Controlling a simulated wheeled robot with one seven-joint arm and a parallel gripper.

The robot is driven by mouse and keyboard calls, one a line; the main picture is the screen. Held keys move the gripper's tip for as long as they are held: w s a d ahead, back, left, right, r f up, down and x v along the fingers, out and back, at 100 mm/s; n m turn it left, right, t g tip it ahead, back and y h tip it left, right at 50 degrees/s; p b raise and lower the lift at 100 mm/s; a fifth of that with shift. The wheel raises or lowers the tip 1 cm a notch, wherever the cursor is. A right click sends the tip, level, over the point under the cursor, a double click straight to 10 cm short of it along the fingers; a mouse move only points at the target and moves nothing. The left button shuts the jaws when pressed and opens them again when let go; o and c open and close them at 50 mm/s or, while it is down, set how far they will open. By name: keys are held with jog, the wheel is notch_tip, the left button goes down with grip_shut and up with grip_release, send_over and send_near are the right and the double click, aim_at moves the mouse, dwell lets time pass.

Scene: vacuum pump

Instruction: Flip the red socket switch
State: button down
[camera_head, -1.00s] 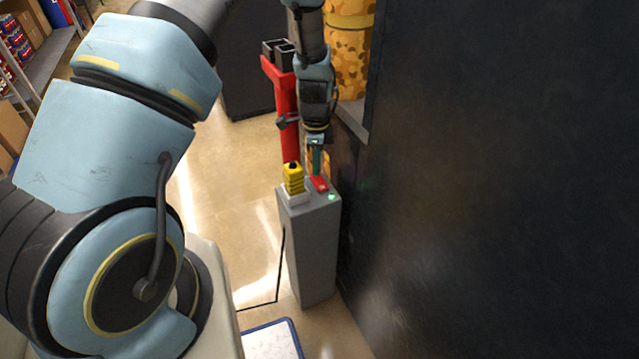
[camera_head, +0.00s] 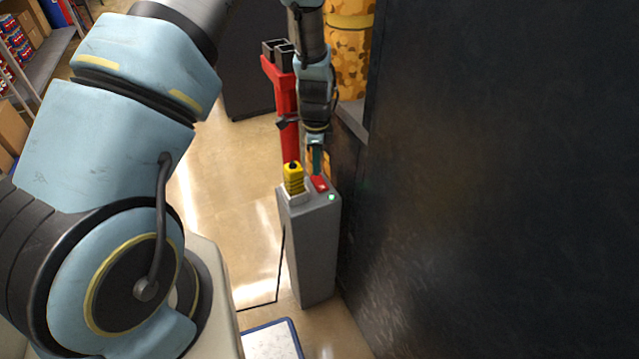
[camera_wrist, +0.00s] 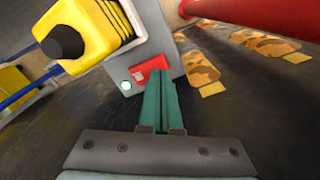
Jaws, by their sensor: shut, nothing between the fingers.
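The red socket switch (camera_head: 320,184) sits on top of a grey pedestal (camera_head: 312,250), beside a lit green lamp (camera_head: 332,197). In the wrist view the red switch (camera_wrist: 151,69) lies just beyond my fingertips, with the lamp (camera_wrist: 126,86) to its left. A yellow ribbed plug (camera_head: 293,178) stands upright on the same pedestal top, left of the switch. My gripper (camera_head: 316,172) points down at the switch, shut and empty; its green fingers (camera_wrist: 160,82) are pressed together. Whether the fingertips touch the switch I cannot tell.
A red post (camera_head: 287,120) stands behind the pedestal. A large dark panel (camera_head: 500,180) rises close on the right. A black cable (camera_head: 282,265) runs down the pedestal's left side. Open floor (camera_head: 225,190) lies to the left.

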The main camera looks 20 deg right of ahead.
jog(key=shift+f+b, duration=0.7)
jog(key=shift+f, duration=0.35)
dwell(0.5)
jog(key=shift+r, duration=0.2)
jog(key=shift+r+p, duration=2.5)
jog(key=shift+r, duration=0.9)
